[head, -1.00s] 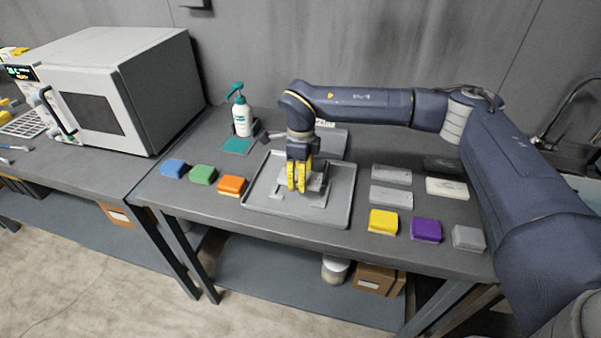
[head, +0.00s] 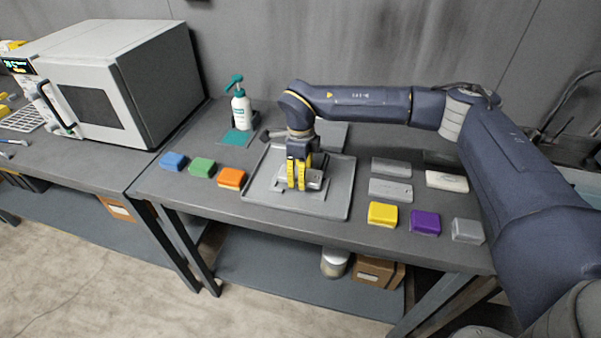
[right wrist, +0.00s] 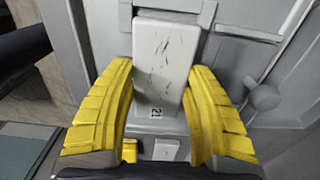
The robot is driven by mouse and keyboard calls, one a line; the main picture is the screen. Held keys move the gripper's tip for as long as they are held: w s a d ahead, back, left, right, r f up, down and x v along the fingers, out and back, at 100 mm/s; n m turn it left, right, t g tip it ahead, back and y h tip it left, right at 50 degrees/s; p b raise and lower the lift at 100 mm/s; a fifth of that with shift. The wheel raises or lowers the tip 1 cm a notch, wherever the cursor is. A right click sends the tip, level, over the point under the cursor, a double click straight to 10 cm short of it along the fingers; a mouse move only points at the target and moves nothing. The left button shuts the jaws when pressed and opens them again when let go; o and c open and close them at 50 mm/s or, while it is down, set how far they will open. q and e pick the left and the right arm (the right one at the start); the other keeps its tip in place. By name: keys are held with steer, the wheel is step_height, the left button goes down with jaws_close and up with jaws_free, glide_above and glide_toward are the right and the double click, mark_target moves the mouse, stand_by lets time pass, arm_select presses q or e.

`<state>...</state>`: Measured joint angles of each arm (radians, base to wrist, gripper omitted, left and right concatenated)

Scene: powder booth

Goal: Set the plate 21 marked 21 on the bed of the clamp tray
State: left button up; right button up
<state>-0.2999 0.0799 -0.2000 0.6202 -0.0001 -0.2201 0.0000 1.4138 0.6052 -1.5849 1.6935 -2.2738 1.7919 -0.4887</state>
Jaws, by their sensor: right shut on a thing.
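Plate 21 (right wrist: 164,65) is a pale grey bar with dark scratches and "21" printed at its near end in the right wrist view. My right gripper (head: 299,186) has its yellow fingers shut on the sides of the plate; they also show in the right wrist view (right wrist: 160,110). In the head view the plate (head: 316,180) shows partly behind the fingers, low over the middle of the clamp tray (head: 340,195). The tray is grey with a raised rim. I cannot tell whether the plate touches the bed. My left gripper is not in view.
Blue (head: 173,161), green (head: 202,167) and orange (head: 231,178) blocks lie left of the tray. Grey plates (head: 390,190), a whitish bar (head: 447,181), and yellow (head: 383,213), purple (head: 425,222) and grey (head: 467,231) blocks lie right. A pump bottle (head: 241,110) stands behind.

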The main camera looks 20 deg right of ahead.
steer(key=shift+f, duration=1.35)
stand_by(1.7)
steer(key=o, duration=1.5)
steer(key=shift+o, duration=0.5)
steer(key=shift+r, duration=0.1)
steer(key=shift+w+d, duration=0.1)
